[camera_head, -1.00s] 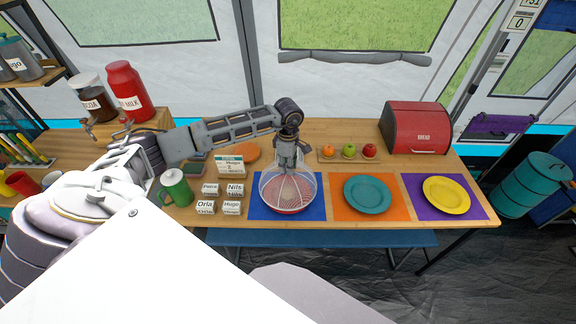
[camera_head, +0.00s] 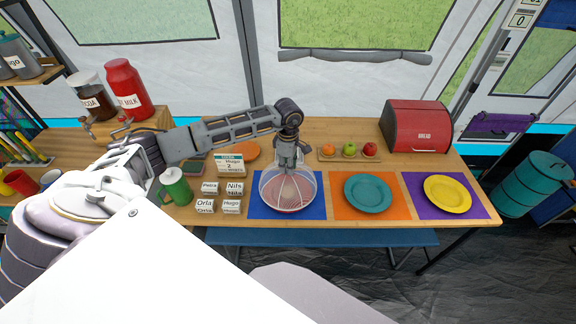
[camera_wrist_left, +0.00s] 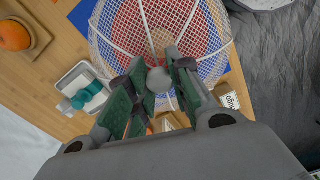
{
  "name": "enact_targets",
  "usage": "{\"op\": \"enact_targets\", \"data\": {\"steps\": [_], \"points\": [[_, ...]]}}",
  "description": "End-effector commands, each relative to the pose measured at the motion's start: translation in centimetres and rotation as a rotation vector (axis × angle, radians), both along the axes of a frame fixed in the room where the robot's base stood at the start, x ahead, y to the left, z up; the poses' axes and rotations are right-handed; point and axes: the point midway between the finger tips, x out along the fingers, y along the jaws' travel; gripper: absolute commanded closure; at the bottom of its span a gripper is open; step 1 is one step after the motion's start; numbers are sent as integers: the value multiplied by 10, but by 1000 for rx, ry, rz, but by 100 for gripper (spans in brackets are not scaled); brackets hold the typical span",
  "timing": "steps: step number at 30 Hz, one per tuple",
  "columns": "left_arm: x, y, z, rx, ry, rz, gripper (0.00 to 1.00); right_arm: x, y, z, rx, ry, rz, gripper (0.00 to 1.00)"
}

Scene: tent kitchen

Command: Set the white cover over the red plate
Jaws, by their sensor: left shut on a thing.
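The white cover (camera_head: 268,186) is a see-through mesh dome with pale ribs and a round knob on top. It is over the red plate (camera_head: 290,198), which shows through the mesh, on the blue mat (camera_head: 315,210). The cover's rim looks down at the plate and mat; I cannot tell exact contact. My left gripper (camera_head: 290,166) points down from above and is shut on the cover's knob. The left wrist view shows the knob (camera_wrist_left: 158,80) between the green-padded fingers, with the mesh (camera_wrist_left: 104,42) around the red plate. My right gripper is not in view.
A teal plate (camera_head: 368,194) on an orange mat and a yellow plate (camera_head: 447,195) on a purple mat stand to the right. Name cards (camera_head: 232,206) and a green mug (camera_head: 176,187) are left. Fruit (camera_head: 349,150) and a red bread box (camera_head: 416,128) stand behind.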

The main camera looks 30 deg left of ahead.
Motion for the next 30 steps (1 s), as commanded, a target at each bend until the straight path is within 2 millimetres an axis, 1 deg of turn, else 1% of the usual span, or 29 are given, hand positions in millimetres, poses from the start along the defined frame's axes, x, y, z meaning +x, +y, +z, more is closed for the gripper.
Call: {"op": "enact_targets", "data": {"steps": [30], "points": [[0,0,-19,0,-1,0,100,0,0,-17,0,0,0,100]]}}
